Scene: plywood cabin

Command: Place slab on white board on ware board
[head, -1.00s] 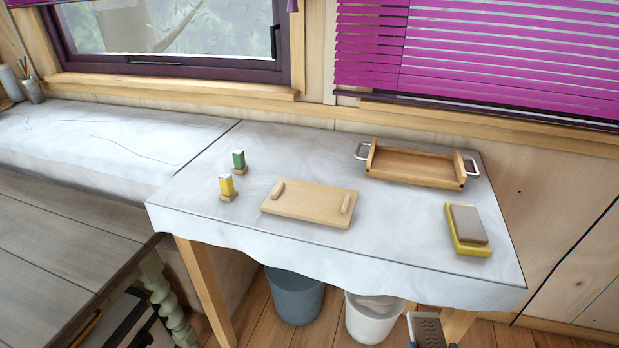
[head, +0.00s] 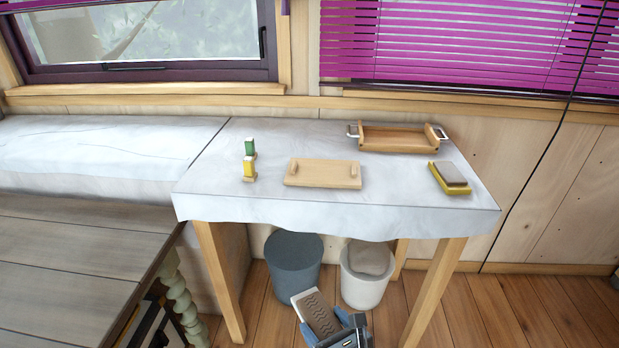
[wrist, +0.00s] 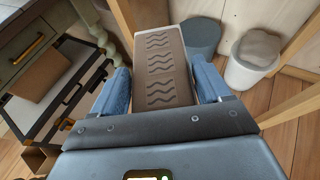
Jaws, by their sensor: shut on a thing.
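My gripper (head: 333,328) is low at the bottom of the head view, in front of the table and below its top. Its blue fingers are shut on the slab on white board (head: 316,312), a grey-brown slab with wavy grooves and a pale edge. In the wrist view the slab (wrist: 162,70) lies between the fingers (wrist: 166,92) and points away from me. The ware board (head: 322,174), a pale wooden board with two raised cleats, lies on the table's near middle with nothing on it.
A slab on a yellow board (head: 436,181) lies at the table's right. A wooden tray (head: 394,148) with metal handles stands behind. Yellow (head: 249,168) and green (head: 250,147) stamp-like blocks stand left of the ware board. Blue-grey (head: 293,265) and white (head: 362,285) bins stand under the table.

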